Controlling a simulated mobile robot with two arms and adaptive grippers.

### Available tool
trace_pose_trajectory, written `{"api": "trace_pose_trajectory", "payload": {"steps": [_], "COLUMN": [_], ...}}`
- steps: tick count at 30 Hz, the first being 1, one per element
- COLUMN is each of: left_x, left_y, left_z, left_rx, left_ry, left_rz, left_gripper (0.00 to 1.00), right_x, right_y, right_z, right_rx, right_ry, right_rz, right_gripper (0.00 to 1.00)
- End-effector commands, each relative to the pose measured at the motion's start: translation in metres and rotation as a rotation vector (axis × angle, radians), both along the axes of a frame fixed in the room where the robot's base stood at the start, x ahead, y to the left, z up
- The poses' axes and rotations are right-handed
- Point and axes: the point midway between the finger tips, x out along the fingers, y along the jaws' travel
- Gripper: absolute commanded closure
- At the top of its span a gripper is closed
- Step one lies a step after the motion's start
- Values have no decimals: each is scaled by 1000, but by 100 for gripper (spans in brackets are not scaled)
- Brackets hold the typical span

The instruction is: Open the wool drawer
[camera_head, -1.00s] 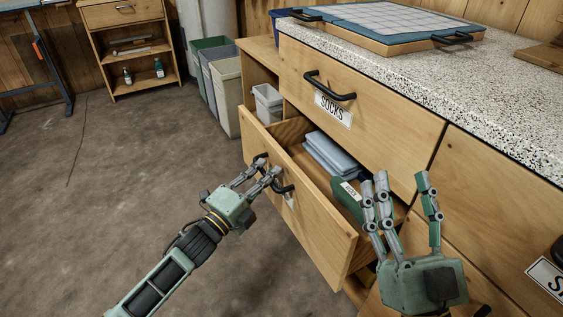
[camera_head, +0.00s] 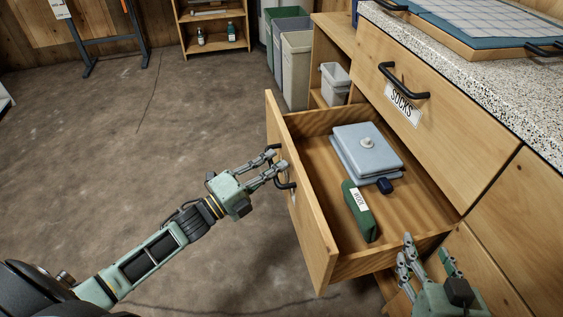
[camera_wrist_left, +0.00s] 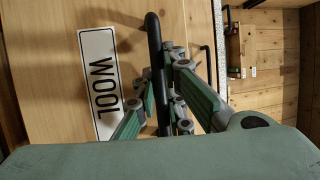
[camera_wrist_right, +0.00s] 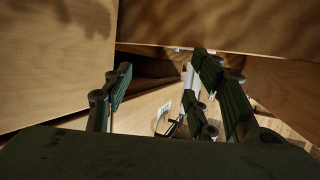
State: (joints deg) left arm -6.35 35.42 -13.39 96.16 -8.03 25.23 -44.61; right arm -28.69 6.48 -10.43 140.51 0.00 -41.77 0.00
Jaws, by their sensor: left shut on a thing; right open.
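The wool drawer (camera_head: 319,240) stands pulled far out of the cabinet, under the socks drawer (camera_head: 443,126). Its WOOL label (camera_wrist_left: 101,84) shows in the left wrist view beside the black bar handle (camera_wrist_left: 156,70). My left gripper (camera_head: 277,170) is shut on this handle, its fingers on both sides of the bar. In the drawer lie folded blue-grey cloths (camera_head: 372,149) with a light knob-like thing on top, a small dark blue thing (camera_head: 385,186) and a green box (camera_head: 359,213) with a white label. My right gripper (camera_head: 430,260) is open and empty beside the drawer's near side.
A speckled worktop (camera_head: 470,75) with a gridded blue-edged board (camera_head: 480,24) is above the drawers. Bins (camera_head: 296,68) and a low shelf (camera_head: 215,32) stand at the back. The floor (camera_head: 150,180) left of the drawer is clear.

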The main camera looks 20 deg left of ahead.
Motion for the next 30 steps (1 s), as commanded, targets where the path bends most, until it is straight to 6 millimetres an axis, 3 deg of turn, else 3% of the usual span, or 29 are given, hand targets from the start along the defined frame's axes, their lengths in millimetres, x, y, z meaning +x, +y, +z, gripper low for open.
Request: {"api": "trace_pose_trajectory", "payload": {"steps": [10,11,17,30], "left_x": [-2,-2,-2,-9], "left_y": [0,0,0,5], "left_z": [-5,-5,-3,-4], "left_rx": [-4,-3,-2,0], "left_ry": [10,11,7,4], "left_rz": [-2,-2,-1,-1], "left_gripper": [100,90,72,71], "right_x": [-1,-1,-1,-1], "right_y": [0,0,0,-1], "right_z": [-2,-2,-1,-1], "right_rx": [-2,-2,-2,-1], "right_ry": [7,6,6,5], "right_rz": [-1,-1,-1,-1], "right_gripper": [48,48,48,48]}}
